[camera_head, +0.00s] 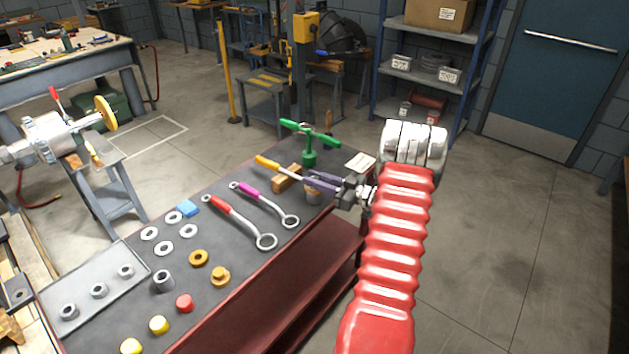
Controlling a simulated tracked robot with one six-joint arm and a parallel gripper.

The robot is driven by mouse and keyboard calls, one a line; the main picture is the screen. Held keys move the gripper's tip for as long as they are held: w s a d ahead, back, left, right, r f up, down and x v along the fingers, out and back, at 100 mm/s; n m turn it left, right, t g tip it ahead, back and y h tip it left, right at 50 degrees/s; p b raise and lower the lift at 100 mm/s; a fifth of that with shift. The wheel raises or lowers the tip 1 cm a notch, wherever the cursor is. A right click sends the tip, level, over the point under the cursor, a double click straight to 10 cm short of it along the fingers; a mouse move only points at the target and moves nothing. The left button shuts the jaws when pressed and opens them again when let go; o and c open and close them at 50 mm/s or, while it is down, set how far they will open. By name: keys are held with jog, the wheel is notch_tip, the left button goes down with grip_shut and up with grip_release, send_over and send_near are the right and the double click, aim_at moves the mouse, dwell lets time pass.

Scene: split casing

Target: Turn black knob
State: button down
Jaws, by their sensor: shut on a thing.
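I cannot make out a black knob in the head view. My gripper (308,178) has dark purple fingers and reaches left over the far end of the dark bench top (225,265). It appears shut on a slim tool with a yellow end (267,162), which points to the upper left. The exact grip is too small to see clearly. A green T-handled piece (308,142) stands upright just behind.
A red wrench (232,217) and a magenta-marked wrench (262,202) lie left of my gripper. Rings, caps and a grey tray (92,277) fill the nearer bench. A machine with a yellow wheel (106,113) stands at left. The floor at right is clear.

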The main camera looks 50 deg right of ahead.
jog(key=c, duration=1.8)
grip_release()
jog(key=shift+s+a+f, duration=0.1)
jog(key=shift+a+f, duration=0.05)
jog(key=shift+f, duration=0.25)
jog(key=shift+o, duration=1.2)
jog(key=shift+r, duration=0.1)
jog(key=shift+r, duration=0.15)
jog(key=v, duration=1.3)
jog(key=shift+s+d, duration=0.2)
jog(key=shift+s, duration=0.1)
